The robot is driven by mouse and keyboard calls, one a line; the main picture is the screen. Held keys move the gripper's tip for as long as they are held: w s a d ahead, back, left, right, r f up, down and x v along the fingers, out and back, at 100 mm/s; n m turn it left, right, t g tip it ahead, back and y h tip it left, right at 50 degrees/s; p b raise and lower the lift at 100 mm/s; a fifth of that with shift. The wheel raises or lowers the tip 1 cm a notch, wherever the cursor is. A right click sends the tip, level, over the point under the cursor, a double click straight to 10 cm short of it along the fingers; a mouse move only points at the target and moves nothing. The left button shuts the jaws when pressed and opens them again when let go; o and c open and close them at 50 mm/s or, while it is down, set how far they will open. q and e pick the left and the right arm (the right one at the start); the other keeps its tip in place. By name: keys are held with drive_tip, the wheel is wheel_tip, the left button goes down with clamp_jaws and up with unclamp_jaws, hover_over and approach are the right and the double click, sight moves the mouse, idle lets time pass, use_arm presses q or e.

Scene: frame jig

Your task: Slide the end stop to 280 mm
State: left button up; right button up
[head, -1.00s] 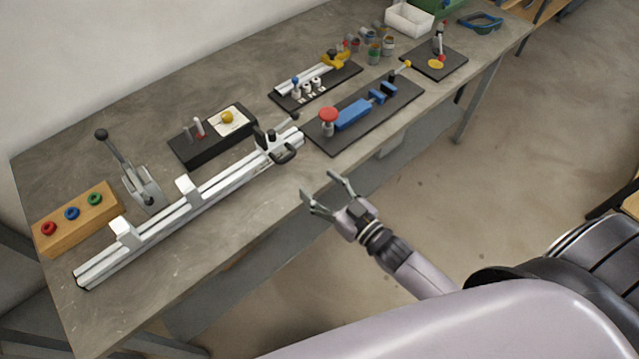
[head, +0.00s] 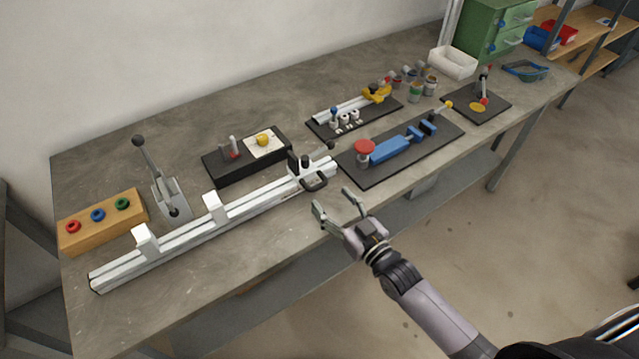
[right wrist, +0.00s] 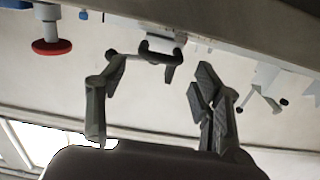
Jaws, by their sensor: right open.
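The end stop (head: 305,165) is a dark carriage with a black loop handle (head: 315,184). It sits at the right end of the long pale metal rail (head: 240,207), which has two white blocks further left. My right gripper (head: 333,199) is open and empty, just in front of the handle and apart from it, near the table's front edge. In the right wrist view the handle (right wrist: 162,50) shows beyond and between the open fingers (right wrist: 160,78). Scale marks on the rail are too small to read. My left gripper is not in view.
A black board with a blue clamp and red knob (head: 364,147) lies right of the rail's end. Behind the rail stand a black box with a yellow knob (head: 263,140), a grey lever (head: 170,200) and a wooden block with coloured rings (head: 103,220). Open floor lies in front.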

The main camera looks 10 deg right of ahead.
sight(320, 184)
drive_tip(key=x, duration=0.6)
drive_tip(key=shift+w, duration=0.2)
drive_tip(key=c, duration=1.3)
drive_tip(key=shift+d+p, duration=0.1)
drive_tip(key=shift+p, duration=0.25)
drive_tip(key=shift+c, duration=0.6)
drive_tip(key=o, duration=1.4)
drive_tip(key=v, duration=1.2)
drive_tip(key=shift+s, duration=0.1)
